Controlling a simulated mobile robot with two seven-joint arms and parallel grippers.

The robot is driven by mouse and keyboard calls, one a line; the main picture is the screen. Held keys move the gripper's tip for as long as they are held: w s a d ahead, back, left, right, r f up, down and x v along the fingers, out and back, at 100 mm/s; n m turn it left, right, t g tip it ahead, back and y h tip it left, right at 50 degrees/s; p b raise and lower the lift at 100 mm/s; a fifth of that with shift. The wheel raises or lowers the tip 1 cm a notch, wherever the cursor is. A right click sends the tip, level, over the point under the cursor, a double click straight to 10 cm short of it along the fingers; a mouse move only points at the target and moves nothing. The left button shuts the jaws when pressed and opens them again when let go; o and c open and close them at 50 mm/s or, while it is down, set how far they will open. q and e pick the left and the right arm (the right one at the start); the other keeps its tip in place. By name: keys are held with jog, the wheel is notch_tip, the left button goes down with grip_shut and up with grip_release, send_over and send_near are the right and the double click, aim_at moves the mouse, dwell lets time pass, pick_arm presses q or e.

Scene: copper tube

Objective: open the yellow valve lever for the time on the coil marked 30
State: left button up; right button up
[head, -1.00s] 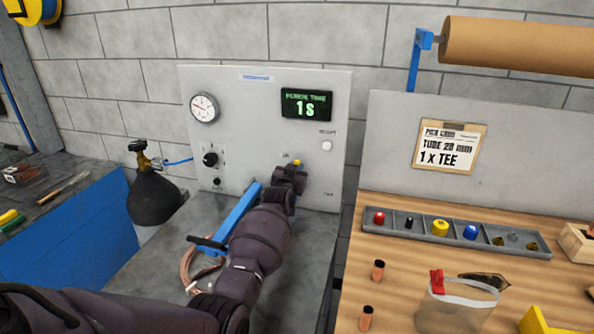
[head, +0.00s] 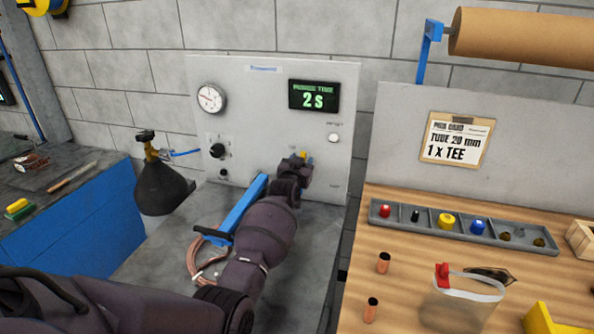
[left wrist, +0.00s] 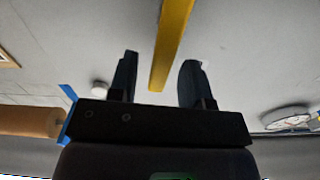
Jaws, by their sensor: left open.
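The yellow valve lever (head: 304,155) shows as a small yellow tip on the grey panel (head: 265,100), mostly hidden behind my left gripper (head: 298,166). In the left wrist view, the lever (left wrist: 171,45) is a long yellow bar reaching in between the two fingers of my left gripper (left wrist: 159,82). The fingers stand apart, with a gap on each side of the bar. A copper coil (head: 196,252) lies on the grey bench, partly hidden by my arm and a blue bar; I cannot read a mark on it. The panel display (head: 314,96) reads purge time 2 s.
A round gauge (head: 211,98) and a black knob (head: 217,151) are on the panel. A dark gas cylinder (head: 163,187) stands to its left. The wooden bench at right holds a parts tray (head: 400,216), copper pieces (head: 383,263) and a clear container (head: 462,305).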

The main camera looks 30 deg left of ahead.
pick_arm(q)
jog(key=v, duration=1)
jog(key=shift+s+p, duration=0.2)
jog(key=shift+p, duration=0.1)
pick_arm(e)
jog(key=shift+r, duration=0.45)
